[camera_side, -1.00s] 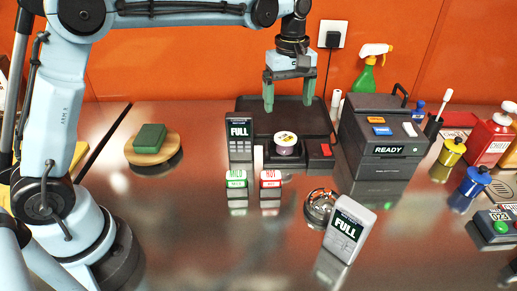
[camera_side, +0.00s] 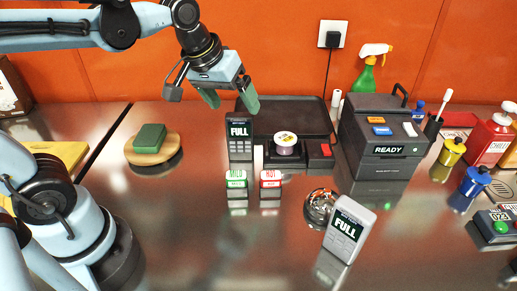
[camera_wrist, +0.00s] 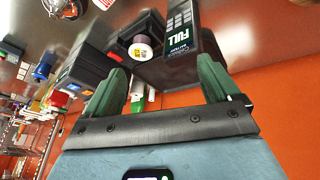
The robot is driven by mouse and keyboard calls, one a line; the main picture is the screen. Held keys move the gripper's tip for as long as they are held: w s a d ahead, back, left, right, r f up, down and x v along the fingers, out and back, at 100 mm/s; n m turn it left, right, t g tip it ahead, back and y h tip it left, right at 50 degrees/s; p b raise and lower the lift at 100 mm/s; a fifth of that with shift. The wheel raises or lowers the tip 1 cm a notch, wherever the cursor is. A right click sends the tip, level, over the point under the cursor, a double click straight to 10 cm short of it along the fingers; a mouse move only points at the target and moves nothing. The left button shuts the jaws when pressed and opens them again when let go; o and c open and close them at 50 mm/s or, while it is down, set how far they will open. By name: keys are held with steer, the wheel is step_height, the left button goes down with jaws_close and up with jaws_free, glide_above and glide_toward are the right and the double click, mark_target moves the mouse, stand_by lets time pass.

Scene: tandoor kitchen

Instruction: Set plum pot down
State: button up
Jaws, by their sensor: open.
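The plum pot (camera_side: 285,146), small with a pale lid, stands upright on the front of the black machine (camera_side: 300,119) at the back middle. In the wrist view the pot (camera_wrist: 141,46) shows above and between my fingers, well apart from them. My gripper (camera_side: 233,104) has green fingers spread apart with nothing between them. It hangs tilted up and to the left of the pot, above the dark keypad device reading FULL (camera_side: 240,138). In the wrist view my gripper (camera_wrist: 165,75) is also open and empty.
Green MILD (camera_side: 236,180) and red HOT (camera_side: 270,179) blocks stand in front of the machine. A second FULL device (camera_side: 347,231) and a metal ring (camera_side: 320,207) are nearer. The READY box (camera_side: 385,130) stands right. A green block (camera_side: 150,138) sits on a wooden board left.

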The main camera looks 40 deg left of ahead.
steer(key=s+a+f+m+t, duration=0.1)
steer(key=s+f+m+t, duration=0.1)
steer(key=s+f+m, duration=0.2)
steer(key=shift+s+f, duration=0.3)
steer(key=shift+s, duration=0.5)
steer(key=shift+a, duration=0.1)
stand_by(0.6)
